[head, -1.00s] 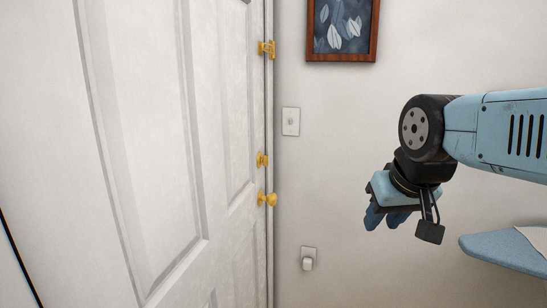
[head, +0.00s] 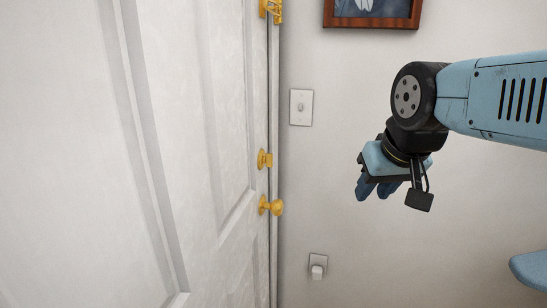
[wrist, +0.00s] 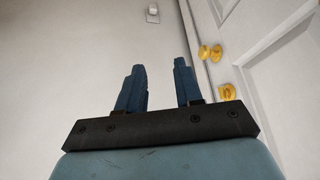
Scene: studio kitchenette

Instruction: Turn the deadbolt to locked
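The deadbolt (head: 264,159) is a small brass fitting on the white door (head: 215,130), just above the round brass door knob (head: 271,206). Its turn piece is too small to read clearly. In the wrist view the deadbolt (wrist: 227,91) is at the right, with the knob (wrist: 205,52) above it in the picture. My gripper (head: 376,188) hangs to the right of the door, in front of the wall, apart from the deadbolt. In the wrist view its two blue fingers (wrist: 159,70) stand apart with nothing between them.
A brass latch (head: 271,10) sits higher on the door edge. A light switch (head: 301,107), an outlet with a plug (head: 317,266) and a framed picture (head: 372,12) are on the wall. A blue surface (head: 530,275) juts in at lower right. The space between gripper and door looks clear.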

